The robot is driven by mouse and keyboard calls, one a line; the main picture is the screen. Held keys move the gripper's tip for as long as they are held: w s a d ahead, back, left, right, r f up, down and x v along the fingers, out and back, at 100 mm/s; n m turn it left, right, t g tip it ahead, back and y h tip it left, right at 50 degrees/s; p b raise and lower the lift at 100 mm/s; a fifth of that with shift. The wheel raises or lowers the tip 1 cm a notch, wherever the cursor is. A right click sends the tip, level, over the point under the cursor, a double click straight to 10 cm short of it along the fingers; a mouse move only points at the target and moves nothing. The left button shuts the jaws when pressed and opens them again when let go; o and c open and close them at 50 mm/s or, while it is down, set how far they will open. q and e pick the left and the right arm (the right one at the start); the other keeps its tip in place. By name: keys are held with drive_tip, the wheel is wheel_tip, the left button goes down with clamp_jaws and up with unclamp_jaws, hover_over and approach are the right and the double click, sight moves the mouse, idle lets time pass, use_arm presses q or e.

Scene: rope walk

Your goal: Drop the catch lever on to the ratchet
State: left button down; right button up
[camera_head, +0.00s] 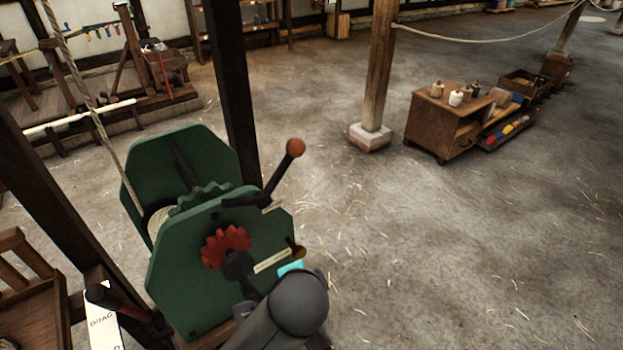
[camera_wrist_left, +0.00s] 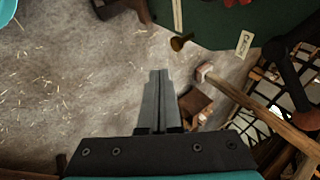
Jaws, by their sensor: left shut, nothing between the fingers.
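The green winch (camera_head: 180,285) stands at the left of the head view, with the red toothed ratchet wheel (camera_head: 226,246) on its near plate. The catch lever (camera_head: 272,185) is a black bar with an orange ball knob (camera_head: 295,147). It slants up to the right from the plate's top edge, and its arm stands clear above the wheel. My left gripper (camera_wrist_left: 158,75) is shut and empty in the left wrist view, a little short of a brass peg (camera_wrist_left: 180,42) and the green plate (camera_wrist_left: 225,22). In the head view my grey wrist hides its fingers. My right gripper is not in view.
The brass peg (camera_head: 298,250) sticks out at the plate's right edge. A crank with a black grip (camera_head: 105,296) lies at lower left. A dark post (camera_head: 232,90) rises behind the winch. The floor (camera_head: 450,240) to the right is open, with a wooden cabinet (camera_head: 430,125) farther back.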

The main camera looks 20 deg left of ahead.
sight(279, 174)
use_arm(q)
drive_tip(key=w+d+r+m+t+y, duration=0.3)
drive_tip(key=w+r+m+t, duration=0.3)
drive_tip(key=w+r, duration=0.7)
drive_tip(key=r+m+y, duration=0.1)
drive_tip(key=m, duration=0.1)
drive_tip(key=shift+w+m+t, duration=0.3)
drive_tip(key=w+a, duration=0.6)
drive_tip(key=a, duration=0.1)
drive_tip(key=shift+w+f+p, duration=0.25)
drive_tip(key=shift+f+p, duration=0.05)
drive_tip(key=shift+p, duration=0.15)
